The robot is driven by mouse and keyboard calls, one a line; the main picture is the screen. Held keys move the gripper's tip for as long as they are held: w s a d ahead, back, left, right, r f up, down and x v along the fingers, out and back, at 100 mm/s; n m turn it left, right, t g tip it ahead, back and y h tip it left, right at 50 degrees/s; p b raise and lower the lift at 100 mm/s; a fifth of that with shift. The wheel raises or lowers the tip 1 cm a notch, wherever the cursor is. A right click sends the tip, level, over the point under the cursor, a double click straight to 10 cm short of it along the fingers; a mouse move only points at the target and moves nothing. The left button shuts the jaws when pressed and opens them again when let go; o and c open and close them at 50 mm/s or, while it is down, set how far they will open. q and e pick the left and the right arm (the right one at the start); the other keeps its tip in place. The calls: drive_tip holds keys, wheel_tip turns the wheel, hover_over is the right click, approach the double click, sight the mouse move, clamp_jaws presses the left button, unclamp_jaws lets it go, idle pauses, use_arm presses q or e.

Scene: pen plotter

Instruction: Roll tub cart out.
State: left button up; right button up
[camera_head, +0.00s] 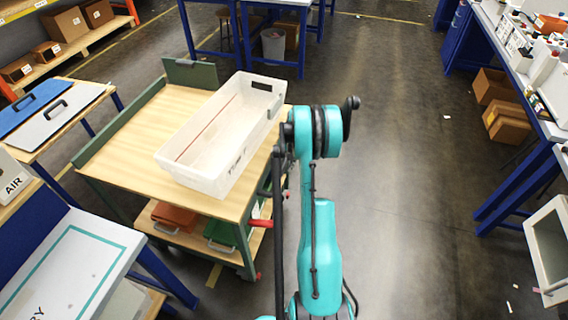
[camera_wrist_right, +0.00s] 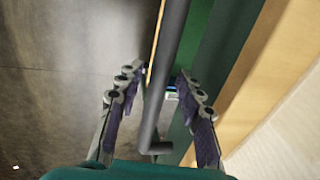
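The tub cart (camera_head: 120,150) has a green frame, a pale wooden top and a lower shelf. A white open tub (camera_head: 215,140) sits on its top. My right arm reaches to the cart's right side and hides part of that edge. In the right wrist view my right gripper (camera_wrist_right: 160,80) is open, with a finger on each side of a dark round bar (camera_wrist_right: 168,70). Gaps show between the bar and both fingers. The cart's green edge (camera_wrist_right: 213,70) runs beside the bar. My left gripper is not in view.
Orange (camera_head: 174,216) and green (camera_head: 220,236) cases lie on the cart's lower shelf. A bench with panels (camera_head: 55,115) and a white-topped table (camera_head: 75,265) stand close at left. Open floor (camera_head: 400,180) lies right of the cart. A blue-legged workbench (camera_head: 530,130) lines the right.

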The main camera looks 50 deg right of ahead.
wheel_tip(320, 180, up, 12)
drive_tip(key=s, duration=0.2)
drive_tip(key=shift+d, duration=0.45)
drive_tip(key=shift+s+f, duration=0.1)
drive_tip(key=shift+f, duration=0.05)
idle(0.4)
